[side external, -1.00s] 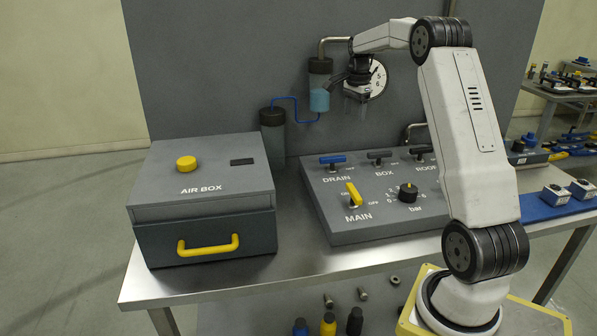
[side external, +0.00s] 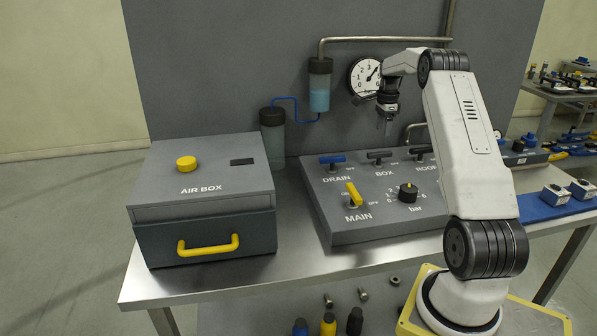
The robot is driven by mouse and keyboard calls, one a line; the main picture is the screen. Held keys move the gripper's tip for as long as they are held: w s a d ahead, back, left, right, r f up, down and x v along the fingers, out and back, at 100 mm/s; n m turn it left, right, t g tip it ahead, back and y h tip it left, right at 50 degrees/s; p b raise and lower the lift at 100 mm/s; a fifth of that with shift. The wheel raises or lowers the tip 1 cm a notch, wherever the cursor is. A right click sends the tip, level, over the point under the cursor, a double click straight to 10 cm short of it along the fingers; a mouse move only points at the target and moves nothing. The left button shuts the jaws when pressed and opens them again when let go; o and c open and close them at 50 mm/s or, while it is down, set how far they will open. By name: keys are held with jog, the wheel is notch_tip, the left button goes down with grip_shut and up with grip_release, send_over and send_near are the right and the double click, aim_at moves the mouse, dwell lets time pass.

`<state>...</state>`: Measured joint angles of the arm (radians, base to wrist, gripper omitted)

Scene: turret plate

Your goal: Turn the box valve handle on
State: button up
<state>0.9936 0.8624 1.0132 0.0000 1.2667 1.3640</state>
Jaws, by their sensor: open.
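The box valve handle (side external: 379,155) is a dark bar on the grey sloped panel (side external: 340,231), above the word BOX. It lies roughly crosswise, with OFF printed at its right; the other end of its label is too small to read. My gripper (side external: 386,126) points down above and slightly right of the box handle, apart from it. It is open and empty.
The blue drain handle (side external: 333,160) sits left of the box handle, and the dark roof handle (side external: 421,150) sits right. In front are the yellow main handle (side external: 354,194) and the bar knob (side external: 408,192). The air box (side external: 205,230) stands left. A gauge (side external: 365,76) hangs behind.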

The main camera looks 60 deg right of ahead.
aim_at(380, 152)
jog(key=shift+f, duration=0.3)
jog(key=shift+f, duration=0.1)
jog(key=shift+f, duration=3.75)
grip_shut()
